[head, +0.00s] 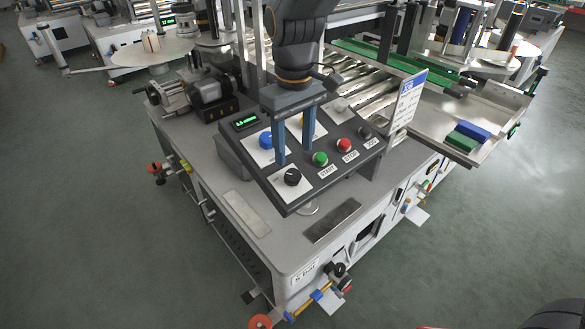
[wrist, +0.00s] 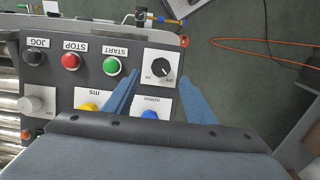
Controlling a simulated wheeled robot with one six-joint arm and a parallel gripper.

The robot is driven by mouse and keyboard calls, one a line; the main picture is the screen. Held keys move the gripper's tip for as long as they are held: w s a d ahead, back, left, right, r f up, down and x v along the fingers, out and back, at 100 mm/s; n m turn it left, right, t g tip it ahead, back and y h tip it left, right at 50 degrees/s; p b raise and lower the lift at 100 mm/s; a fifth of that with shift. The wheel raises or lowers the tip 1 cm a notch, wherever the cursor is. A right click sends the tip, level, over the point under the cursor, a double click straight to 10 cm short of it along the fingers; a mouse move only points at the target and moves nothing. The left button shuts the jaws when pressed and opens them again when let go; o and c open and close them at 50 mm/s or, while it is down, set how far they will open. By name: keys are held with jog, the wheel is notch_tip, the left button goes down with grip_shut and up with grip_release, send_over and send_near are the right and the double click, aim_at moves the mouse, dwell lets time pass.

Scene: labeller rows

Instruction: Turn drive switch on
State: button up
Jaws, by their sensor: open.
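A black rotary knob (head: 292,177) on a white plate sits at the near left corner of the sloped control panel (head: 328,173). It also shows in the wrist view (wrist: 163,68), with a pale pointer mark and small labels too small to read surely. My gripper (head: 294,157) is open and empty, pointing down over the panel, its blue fingers apart. In the wrist view, the fingertips (wrist: 161,78) lie on either side of the knob in the picture, apart from it. I cannot tell their exact height above it.
Green START (head: 320,159), red STOP (head: 344,144) and black JOG (head: 364,132) buttons line the panel's edge. Blue (head: 266,139) and yellow (wrist: 88,107) knobs and a pale knob (wrist: 30,105) are close by. An upright sign (head: 405,101) stands right of the panel.

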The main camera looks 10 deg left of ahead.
aim_at(293, 174)
jog(key=shift+a+f+p, duration=0.1)
jog(key=shift+f+p, duration=0.75)
jog(key=shift+f, duration=3)
jog(key=c, duration=1)
jog(key=shift+c, duration=0.2)
